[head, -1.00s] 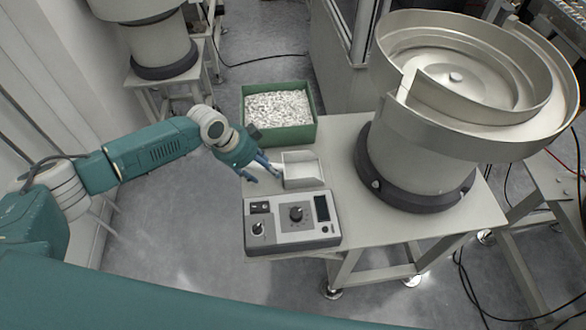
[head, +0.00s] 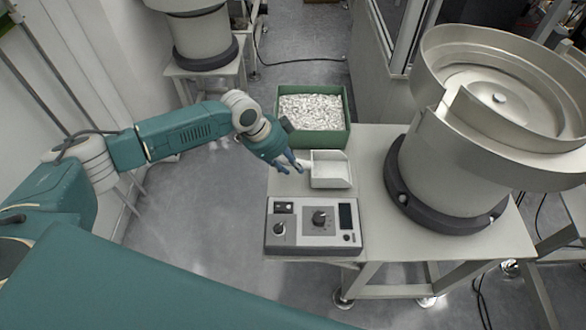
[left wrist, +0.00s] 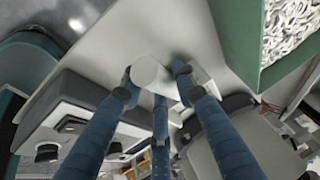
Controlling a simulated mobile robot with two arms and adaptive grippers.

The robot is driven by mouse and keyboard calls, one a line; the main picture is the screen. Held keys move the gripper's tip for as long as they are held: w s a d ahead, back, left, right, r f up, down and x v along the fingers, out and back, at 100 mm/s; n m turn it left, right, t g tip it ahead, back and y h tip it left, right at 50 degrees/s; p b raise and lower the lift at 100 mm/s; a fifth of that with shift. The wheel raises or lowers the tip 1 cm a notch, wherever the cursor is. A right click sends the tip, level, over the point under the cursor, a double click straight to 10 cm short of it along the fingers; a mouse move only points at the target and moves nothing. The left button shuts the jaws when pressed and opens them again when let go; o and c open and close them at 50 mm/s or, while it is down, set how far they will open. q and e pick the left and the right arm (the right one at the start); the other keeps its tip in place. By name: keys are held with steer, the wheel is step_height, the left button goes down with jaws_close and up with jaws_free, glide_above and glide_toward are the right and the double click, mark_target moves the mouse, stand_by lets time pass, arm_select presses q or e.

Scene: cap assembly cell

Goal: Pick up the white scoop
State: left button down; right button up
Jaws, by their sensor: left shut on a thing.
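The white scoop (head: 331,170) is a square-sided open pan on the table top, behind the control box. Its handle points left toward my left gripper (head: 290,165). In the left wrist view the blue fingers (left wrist: 155,90) are shut around the white round handle end (left wrist: 148,72). The pan itself is mostly hidden in that view. In the head view the scoop looks level and at the table, and I cannot tell any gap beneath it. My right gripper is not in view.
A green bin (head: 313,140) of small white parts stands just behind the scoop. A grey control box (head: 314,226) with knobs lies in front of it. A large bowl feeder (head: 450,165) stands to the right on the same table (head: 385,225). Bare floor lies left.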

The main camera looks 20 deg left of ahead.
arm_select(q)
step_height(320, 180, up, 18)
steer(key=b, duration=0.1)
steer(key=shift+f+b, duration=0.2)
steer(key=shift+b, duration=0.15)
